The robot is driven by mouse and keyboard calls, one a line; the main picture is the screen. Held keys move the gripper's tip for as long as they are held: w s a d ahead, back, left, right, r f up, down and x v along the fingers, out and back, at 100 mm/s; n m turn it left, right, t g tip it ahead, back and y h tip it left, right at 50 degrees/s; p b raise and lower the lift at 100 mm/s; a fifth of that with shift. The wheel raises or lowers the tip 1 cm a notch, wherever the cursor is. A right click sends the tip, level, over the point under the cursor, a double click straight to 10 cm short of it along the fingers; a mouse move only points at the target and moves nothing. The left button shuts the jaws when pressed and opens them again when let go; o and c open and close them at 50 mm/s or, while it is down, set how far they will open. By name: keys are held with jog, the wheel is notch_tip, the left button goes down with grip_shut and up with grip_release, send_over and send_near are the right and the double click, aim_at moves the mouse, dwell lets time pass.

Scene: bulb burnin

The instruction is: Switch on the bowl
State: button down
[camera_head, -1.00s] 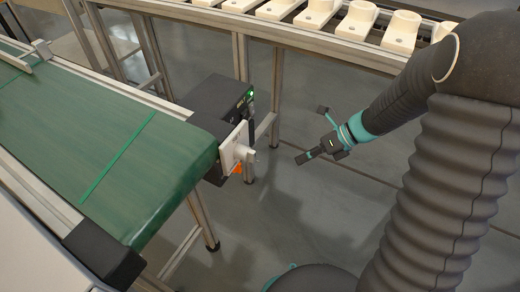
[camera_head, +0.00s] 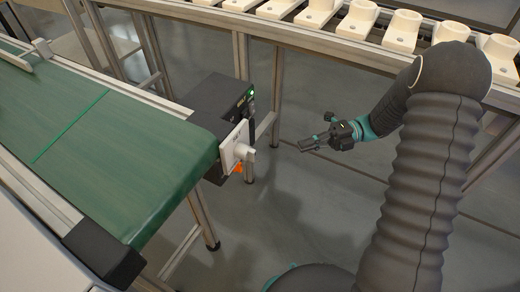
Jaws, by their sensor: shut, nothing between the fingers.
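No bowl is in view. A white plate with a white rotary knob (camera_head: 244,153) and a bit of orange below it sits at the end of the green conveyor, beside a dark control box (camera_head: 222,102) with a lit green lamp (camera_head: 251,93). My gripper (camera_head: 303,145) is shut and empty. It is in the air to the right of the knob, apart from it, with its fingers pointing left. The knob's exact setting is too small to read.
The green conveyor (camera_head: 120,150) fills the left. A raised rail frame (camera_head: 275,35) carrying several cream holders (camera_head: 357,20) runs across the back. Metal legs (camera_head: 204,220) stand under the conveyor end. The grey floor (camera_head: 300,215) between the knob and my arm is clear.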

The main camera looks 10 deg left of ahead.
jog(key=w+a+b+x, duration=0.1)
jog(key=w+x, duration=0.1)
jog(key=x, duration=1)
jog(key=shift+a+f, duration=0.2)
jog(key=shift+a, duration=0.35)
jog(key=shift+w+r, duration=0.1)
jog(key=shift+w, duration=0.05)
